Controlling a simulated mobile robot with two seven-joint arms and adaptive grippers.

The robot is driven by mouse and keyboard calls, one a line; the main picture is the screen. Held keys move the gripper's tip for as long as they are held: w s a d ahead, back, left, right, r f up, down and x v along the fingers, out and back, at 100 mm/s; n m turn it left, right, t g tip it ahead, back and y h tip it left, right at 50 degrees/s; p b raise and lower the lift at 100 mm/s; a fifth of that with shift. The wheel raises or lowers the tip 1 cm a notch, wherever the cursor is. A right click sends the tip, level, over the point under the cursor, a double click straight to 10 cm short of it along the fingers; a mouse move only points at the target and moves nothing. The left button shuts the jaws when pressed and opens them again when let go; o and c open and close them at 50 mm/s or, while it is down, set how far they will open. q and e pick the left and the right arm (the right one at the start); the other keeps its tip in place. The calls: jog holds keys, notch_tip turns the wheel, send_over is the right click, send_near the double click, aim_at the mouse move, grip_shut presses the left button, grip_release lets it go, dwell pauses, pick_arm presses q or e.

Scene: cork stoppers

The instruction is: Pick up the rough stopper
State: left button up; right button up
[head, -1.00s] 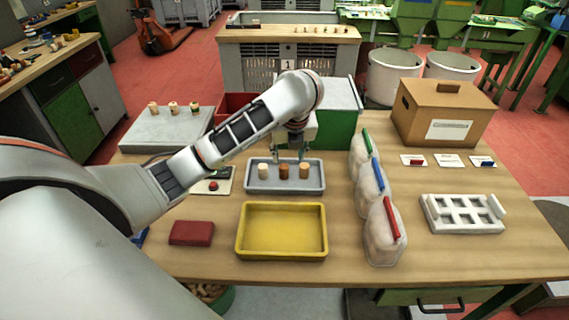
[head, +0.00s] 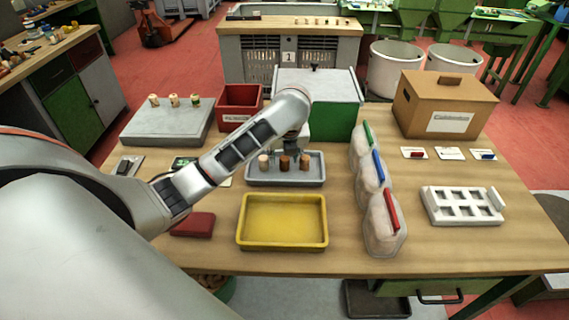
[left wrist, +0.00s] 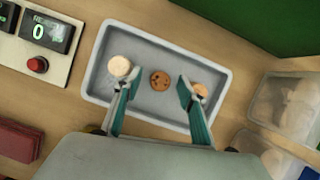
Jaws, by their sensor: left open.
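A grey tray (head: 314,178) holds three cork stoppers in a row, and it also shows in the left wrist view (left wrist: 96,80). The left stopper (head: 263,163) is pale and smooth-topped (left wrist: 120,66). The middle stopper (head: 284,163) is darker brown, with dark pits on its top (left wrist: 160,80), and looks like the rough one. The right stopper (head: 304,162) is tan and partly covered by a finger in the left wrist view (left wrist: 202,91). My left gripper (left wrist: 157,84) is open above the tray, its fingertips on either side of the middle stopper in that view. Contact cannot be told.
A yellow tray (head: 283,247) lies in front. Lidded clear containers (head: 385,235) stand to the right, beside a white rack (head: 462,217). Behind are a green box (head: 335,120), a red bin (head: 240,101) and a cardboard box (head: 445,100). A grey platform (head: 165,133) bears more stoppers.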

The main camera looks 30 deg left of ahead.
pick_arm(q)
jog(key=shift+c, duration=0.4)
jog(key=c, duration=0.7)
jog(key=shift+r, duration=0.15)
